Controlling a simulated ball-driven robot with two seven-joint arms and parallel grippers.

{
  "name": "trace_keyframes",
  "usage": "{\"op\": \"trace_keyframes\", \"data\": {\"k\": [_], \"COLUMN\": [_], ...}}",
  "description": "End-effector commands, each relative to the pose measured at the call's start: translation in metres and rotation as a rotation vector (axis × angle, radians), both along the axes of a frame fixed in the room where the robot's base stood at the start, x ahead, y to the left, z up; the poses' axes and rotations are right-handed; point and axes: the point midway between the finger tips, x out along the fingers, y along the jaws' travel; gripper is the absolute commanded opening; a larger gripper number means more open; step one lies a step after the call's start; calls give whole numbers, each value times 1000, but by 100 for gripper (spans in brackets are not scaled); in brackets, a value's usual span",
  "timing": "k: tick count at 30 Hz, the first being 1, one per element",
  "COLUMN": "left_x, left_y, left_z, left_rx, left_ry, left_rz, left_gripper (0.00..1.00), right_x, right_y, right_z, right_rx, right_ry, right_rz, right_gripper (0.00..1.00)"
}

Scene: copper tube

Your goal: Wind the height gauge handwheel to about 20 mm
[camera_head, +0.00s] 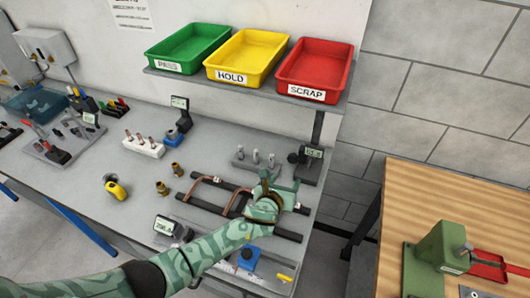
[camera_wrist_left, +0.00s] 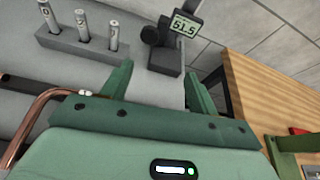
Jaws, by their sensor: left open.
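The height gauge (camera_head: 312,162) stands at the right end of the grey bench, under the shelf. It is a dark grey block with a small display, which reads 51.5 in the left wrist view (camera_wrist_left: 186,27). The dark round handwheel (camera_head: 293,157) is on its left side; it also shows in the left wrist view (camera_wrist_left: 149,35). My left gripper (camera_head: 281,182) is open and empty, in front of the gauge and apart from it. In the left wrist view its fingers (camera_wrist_left: 160,82) point toward the gauge base. My right gripper is not in view.
A bent copper tube (camera_head: 207,181) lies on dark rails beside and below my left gripper. A grey block with several upright pins (camera_head: 255,160) stands left of the gauge. The shelf (camera_head: 240,90) with green, yellow and red trays overhangs. A wooden table (camera_head: 450,205) is at right.

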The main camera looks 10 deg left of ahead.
Motion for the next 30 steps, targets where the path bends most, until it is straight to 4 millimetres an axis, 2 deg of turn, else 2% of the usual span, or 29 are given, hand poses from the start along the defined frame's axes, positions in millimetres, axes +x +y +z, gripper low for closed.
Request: {"op": "trace_keyframes", "data": {"k": [8, 11, 14, 21, 30], "left_x": [3, 11, 28, 81, 129], "left_y": [6, 5, 1, -10, -19], "left_z": [-2, -7, -15, -44, -63], "left_rx": [127, 132, 130, 129, 129], "left_ry": [-30, -31, -31, -30, -29], "left_rz": [-17, -18, -18, -18, -18], "left_gripper": [60, 60, 60, 60, 60], "right_x": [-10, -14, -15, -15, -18], "right_y": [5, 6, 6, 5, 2], "right_z": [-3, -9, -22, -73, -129], "right_rx": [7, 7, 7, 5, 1], "right_ry": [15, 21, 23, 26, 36], "right_rz": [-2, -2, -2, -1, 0], "right_gripper": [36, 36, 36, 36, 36]}}
